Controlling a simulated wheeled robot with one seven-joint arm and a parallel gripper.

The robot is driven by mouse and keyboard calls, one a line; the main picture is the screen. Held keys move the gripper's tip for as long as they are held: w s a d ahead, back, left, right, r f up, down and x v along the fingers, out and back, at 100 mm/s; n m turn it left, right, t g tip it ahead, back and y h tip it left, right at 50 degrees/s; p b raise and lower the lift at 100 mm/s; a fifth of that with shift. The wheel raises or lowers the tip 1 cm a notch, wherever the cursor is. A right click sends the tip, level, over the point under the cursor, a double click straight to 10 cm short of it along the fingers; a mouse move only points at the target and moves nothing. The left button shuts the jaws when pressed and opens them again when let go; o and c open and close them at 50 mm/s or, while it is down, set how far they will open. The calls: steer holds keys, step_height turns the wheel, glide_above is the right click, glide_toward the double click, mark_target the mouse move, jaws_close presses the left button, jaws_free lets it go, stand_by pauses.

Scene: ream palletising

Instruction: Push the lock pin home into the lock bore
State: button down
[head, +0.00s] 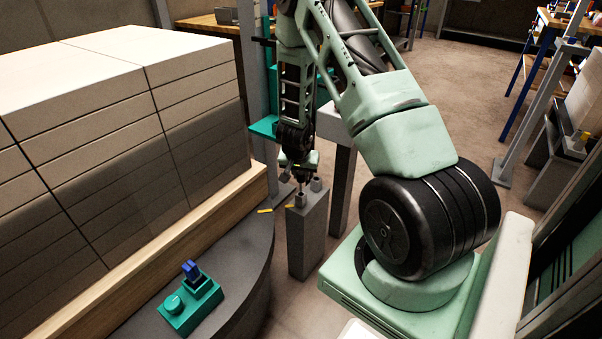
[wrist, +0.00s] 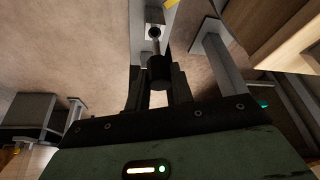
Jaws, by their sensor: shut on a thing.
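My gripper (wrist: 158,88) is shut on the lock pin (wrist: 158,72), gripping its dark cylindrical head in the wrist view. The pin's thin shaft points away from the fingers towards a small light-rimmed socket (wrist: 154,32) with a dark hole, which looks like the lock bore. I cannot tell whether the tip is inside it or just short of it. In the head view my gripper (head: 302,170) points down over a grey post (head: 308,240), close above a small socket (head: 299,200) on its top. A second small fitting (head: 316,184) stands behind it on the post.
A tall stack of reams (head: 120,130) on a wooden pallet (head: 175,240) stands close on the left. A green box with a blue switch (head: 190,300) sits on the dark round platform (head: 235,290). Another grey post (head: 341,180) stands just behind.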

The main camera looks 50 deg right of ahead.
mark_target(300, 183)
steer(key=shift+f+b, duration=2.2)
steer(key=shift+f, duration=0.6)
steer(key=c, duration=1.1)
jaws_free()
steer(key=shift+c, duration=0.2)
steer(key=shift+r, duration=0.1)
steer(key=p+v, duration=0.7)
steer(key=v, duration=1)
steer(key=shift+a, duration=0.2)
